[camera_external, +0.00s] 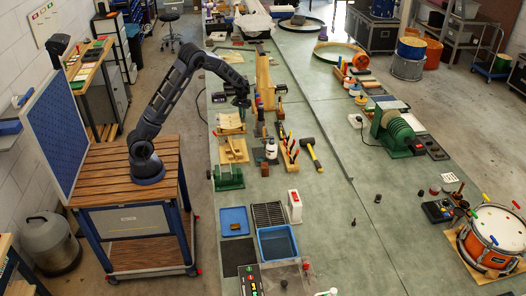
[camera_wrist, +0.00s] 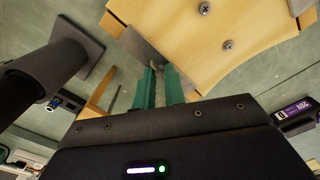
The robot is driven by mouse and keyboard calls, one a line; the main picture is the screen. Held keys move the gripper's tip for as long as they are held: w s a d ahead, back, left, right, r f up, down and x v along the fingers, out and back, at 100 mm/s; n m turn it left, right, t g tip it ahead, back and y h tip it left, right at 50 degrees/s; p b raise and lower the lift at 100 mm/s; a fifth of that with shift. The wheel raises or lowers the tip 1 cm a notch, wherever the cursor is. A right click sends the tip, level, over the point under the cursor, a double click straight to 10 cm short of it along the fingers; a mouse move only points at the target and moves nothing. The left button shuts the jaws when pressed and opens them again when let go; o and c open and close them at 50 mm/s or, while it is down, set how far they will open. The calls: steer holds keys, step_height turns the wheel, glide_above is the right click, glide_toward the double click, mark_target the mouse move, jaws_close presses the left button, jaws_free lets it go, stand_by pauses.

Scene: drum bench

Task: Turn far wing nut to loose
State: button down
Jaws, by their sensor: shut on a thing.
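My gripper (camera_external: 242,103) is at the far part of the long green bench, close beside an upright wooden stand (camera_external: 264,80). In the wrist view, its two teal fingers (camera_wrist: 160,88) are closed around a narrow pale-grey piece (camera_wrist: 158,73), which fits the far wing nut. Most of that piece is hidden between the fingers, so its wings and angle cannot be made out. The curved wooden part (camera_wrist: 222,35) with dark screws is right in front of the fingers. In the external view the wing nut is too small and covered to see.
A dark cylinder with a square flange (camera_wrist: 62,65) is left of the fingers in the wrist view. Near the stand are a tool rack (camera_external: 288,150), a hammer (camera_external: 312,154) and wooden pieces (camera_external: 232,150). A drum (camera_external: 492,238) stands at the near right.

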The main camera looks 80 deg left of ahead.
steer(key=shift+n, duration=1.1)
steer(key=c, duration=1.5)
jaws_free()
steer(key=shift+o, duration=0.2)
steer(key=shift+r, duration=0.15)
step_height(320, 180, up, 11)
steer(key=shift+f, duration=0.2)
